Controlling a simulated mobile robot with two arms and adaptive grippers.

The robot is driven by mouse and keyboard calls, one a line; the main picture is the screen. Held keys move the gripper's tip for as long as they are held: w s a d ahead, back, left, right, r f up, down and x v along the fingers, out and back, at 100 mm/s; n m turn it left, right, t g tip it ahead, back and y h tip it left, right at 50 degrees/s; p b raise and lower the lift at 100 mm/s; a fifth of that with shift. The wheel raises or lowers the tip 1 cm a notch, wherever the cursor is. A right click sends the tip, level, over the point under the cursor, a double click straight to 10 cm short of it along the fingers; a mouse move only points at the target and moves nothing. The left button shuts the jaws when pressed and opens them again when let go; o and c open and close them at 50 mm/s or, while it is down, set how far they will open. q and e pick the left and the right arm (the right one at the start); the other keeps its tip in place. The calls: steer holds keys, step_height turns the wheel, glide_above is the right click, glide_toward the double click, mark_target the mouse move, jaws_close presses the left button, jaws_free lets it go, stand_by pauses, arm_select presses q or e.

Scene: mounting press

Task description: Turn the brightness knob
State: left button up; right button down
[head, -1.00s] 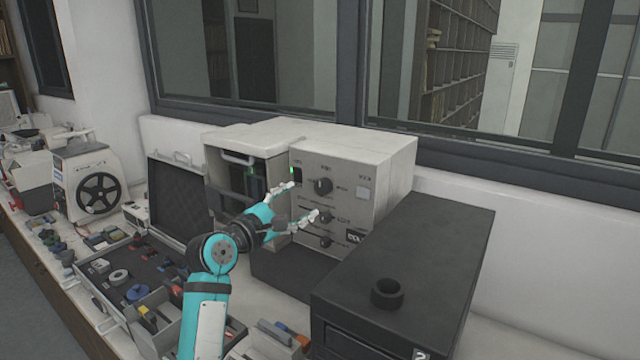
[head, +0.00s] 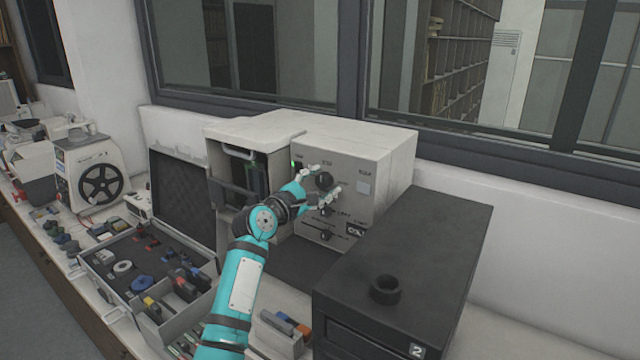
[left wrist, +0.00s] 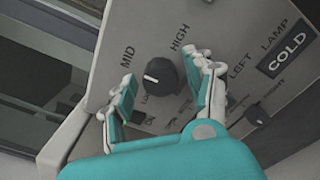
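The grey press unit's front panel (head: 352,215) carries several black knobs and printed labels. The upper black knob (head: 323,181) also shows in the left wrist view (left wrist: 161,73), with MID, HIGH and a partly hidden LO label around it; I cannot read a brightness label. My left gripper (head: 324,184) is open in front of this knob. In the left wrist view its fingers (left wrist: 163,84) stand either side of the knob, apart from it. Lower knobs (head: 326,236) sit beneath. My right gripper is not in view.
A black box (head: 420,260) with a ring on top stands to the right of the unit. An open case (head: 180,205) with small parts lies at left. A COLD label (left wrist: 288,52) is on the panel. A window runs behind the bench.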

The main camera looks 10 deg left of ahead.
arm_select(q)
steer(key=c, duration=0.9)
steer(key=shift+m, duration=0.4)
steer(key=shift+f+m+b, duration=0.1)
steer(key=shift+m+b, duration=0.2)
steer(key=shift+m, duration=0.8)
steer(key=m+b, duration=0.1)
steer(key=m, duration=0.3)
steer(key=shift+f+m, duration=0.1)
steer(key=shift+m, duration=0.2)
steer(key=m+b, duration=0.2)
steer(key=m, duration=0.3)
steer(key=shift+f, duration=0.1)
steer(key=shift+m+b, duration=0.5)
steer(key=shift+m, duration=1.1)
